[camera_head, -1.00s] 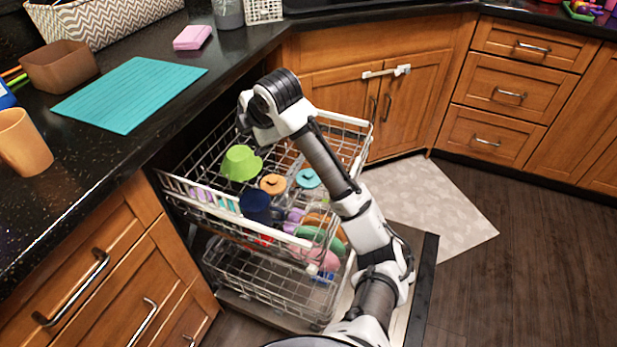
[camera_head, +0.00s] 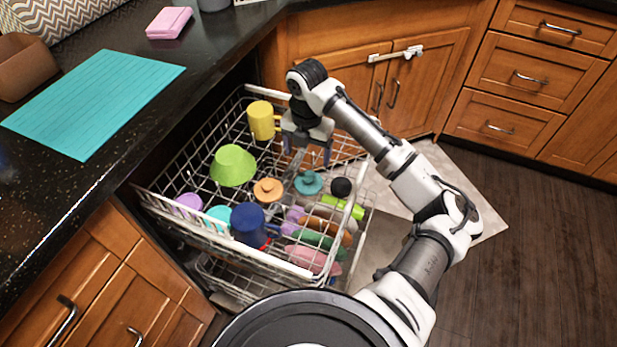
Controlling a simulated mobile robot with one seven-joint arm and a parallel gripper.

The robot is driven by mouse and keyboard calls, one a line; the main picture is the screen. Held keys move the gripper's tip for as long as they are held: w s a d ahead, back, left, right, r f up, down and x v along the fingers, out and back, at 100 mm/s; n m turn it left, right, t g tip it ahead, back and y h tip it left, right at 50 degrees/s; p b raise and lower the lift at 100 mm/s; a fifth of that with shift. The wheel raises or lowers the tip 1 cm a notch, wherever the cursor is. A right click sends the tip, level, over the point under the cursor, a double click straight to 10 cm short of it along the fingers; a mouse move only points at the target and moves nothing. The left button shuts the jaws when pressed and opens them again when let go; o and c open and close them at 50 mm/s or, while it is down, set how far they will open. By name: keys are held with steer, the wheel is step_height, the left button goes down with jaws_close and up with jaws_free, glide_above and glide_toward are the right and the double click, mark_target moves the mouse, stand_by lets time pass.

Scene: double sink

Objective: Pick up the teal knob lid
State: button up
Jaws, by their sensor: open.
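The teal knob lid (camera_head: 308,183) is a small round lid with a raised knob. It lies in the upper dishwasher rack (camera_head: 160,212), right of an orange knob lid (camera_head: 268,190). My gripper (camera_head: 309,158) is open and empty, pointing down over the rack. In the picture its fingers are just above the teal lid. The exact height gap between the fingertips and the lid cannot be told.
The dark countertop (camera_head: 120,150) edges the left. Wooden cabinets (camera_head: 430,75) stand behind.

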mark_target(309, 177)
step_height(309, 177, down, 10)
steer(key=shift+d+r, duration=0.15)
steer(key=shift+r, duration=0.1)
stand_by(0.3)
steer(key=c, duration=0.7)
